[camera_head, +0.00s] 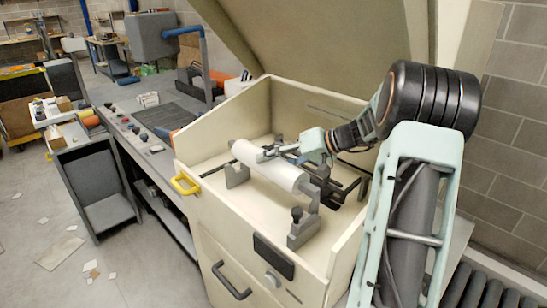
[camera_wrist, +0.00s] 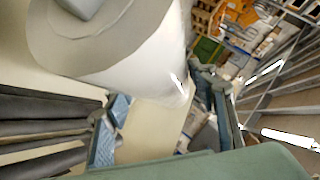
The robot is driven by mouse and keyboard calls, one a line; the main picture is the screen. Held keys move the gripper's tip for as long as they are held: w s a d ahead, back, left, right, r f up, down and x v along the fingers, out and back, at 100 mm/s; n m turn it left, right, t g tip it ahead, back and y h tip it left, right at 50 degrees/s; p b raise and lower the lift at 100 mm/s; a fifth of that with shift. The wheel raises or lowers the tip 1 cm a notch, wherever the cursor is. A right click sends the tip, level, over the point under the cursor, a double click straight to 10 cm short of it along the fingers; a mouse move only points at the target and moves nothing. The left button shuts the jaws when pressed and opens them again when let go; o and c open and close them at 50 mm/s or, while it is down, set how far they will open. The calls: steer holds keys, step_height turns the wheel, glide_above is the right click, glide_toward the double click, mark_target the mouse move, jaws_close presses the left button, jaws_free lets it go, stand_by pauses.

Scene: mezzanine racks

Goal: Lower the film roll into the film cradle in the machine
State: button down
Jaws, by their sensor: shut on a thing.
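The white film roll (camera_head: 272,168) lies slantwise inside the open cream machine (camera_head: 222,222). My gripper (camera_head: 270,153) reaches in from the right and is shut on the roll near its middle. In the wrist view the roll (camera_wrist: 120,50) fills the upper left, with my gripper's fingers (camera_wrist: 160,108) on either side below it. The film cradle has a grey support (camera_head: 237,178) under the roll's far left end and another grey support (camera_head: 302,233) by its near right end. I cannot tell whether the roll touches the supports.
The machine's lid (camera_head: 310,40) stands raised behind. Its walls rise around the cradle, and a yellow handle (camera_head: 186,184) sits on the left side. A control bench (camera_head: 150,140) with knobs adjoins on the left. A roller conveyor (camera_head: 485,290) is at the lower right.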

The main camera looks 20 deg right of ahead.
steer(key=shift+f+b, duration=0.4)
steer(key=shift+f, duration=1.1)
step_height(320, 180, down, 4)
steer(key=b, duration=0.5)
steer(key=shift+f, duration=0.1)
steer(key=shift+f+b, duration=0.55)
steer(key=shift+b, duration=0.25)
steer(key=c, duration=0.8)
jaws_free()
steer(key=shift+s+f, duration=0.1)
steer(key=shift+f, duration=0.1)
steer(key=v, duration=1.2)
steer(key=shift+r, duration=0.15)
